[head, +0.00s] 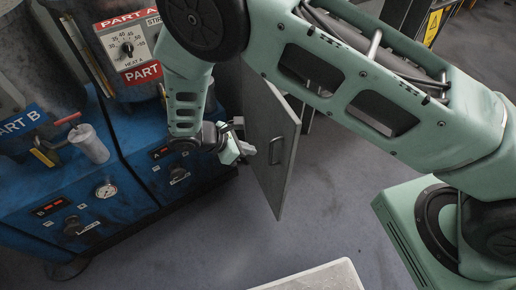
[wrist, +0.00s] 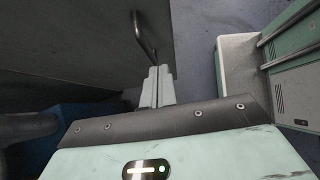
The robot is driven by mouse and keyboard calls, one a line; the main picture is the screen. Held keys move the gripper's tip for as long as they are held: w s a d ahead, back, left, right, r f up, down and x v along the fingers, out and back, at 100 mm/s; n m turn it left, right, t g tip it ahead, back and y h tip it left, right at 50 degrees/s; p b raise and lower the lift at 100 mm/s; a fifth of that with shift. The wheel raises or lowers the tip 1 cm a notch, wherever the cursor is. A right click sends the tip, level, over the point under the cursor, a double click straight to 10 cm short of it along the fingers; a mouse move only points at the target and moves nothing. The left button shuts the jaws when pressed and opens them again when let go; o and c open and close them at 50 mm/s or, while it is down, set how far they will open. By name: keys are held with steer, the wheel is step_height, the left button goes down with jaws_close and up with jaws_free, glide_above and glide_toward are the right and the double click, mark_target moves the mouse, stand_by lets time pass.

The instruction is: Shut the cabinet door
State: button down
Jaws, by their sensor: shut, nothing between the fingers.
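The grey cabinet door (head: 268,120) stands open, its flat face sticking out beyond the right end of the blue machine. A metal bar handle (head: 276,151) is on the door near its free edge. My gripper (head: 246,148) is shut and empty, just left of the handle in the head view. In the wrist view the closed fingers (wrist: 158,77) point toward the handle (wrist: 145,36), with the door face (wrist: 70,45) to the left. I cannot tell whether the fingertips touch the door. The cabinet's inside is hidden behind my arm and the door.
A pale flat top (head: 315,277) is at the bottom. Grey floor (head: 345,200) lies clear right of the door.

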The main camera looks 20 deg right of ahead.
mark_target(285, 153)
steer(key=shift+w+d+f+p, duration=0.2)
steer(key=shift+d+f+p, duration=0.3)
steer(key=shift+d+f, duration=0.8)
steer(key=shift+w+d+f+p, duration=0.15)
steer(key=shift+d+f+p, duration=0.45)
steer(key=shift+d, duration=1.35)
steer(key=shift+w+d+f+p, duration=0.2)
steer(key=shift+d+f+p, duration=0.25)
steer(key=shift+d+f, duration=0.9)
steer(key=shift+d+r, duration=0.3)
steer(key=shift+r, duration=0.05)
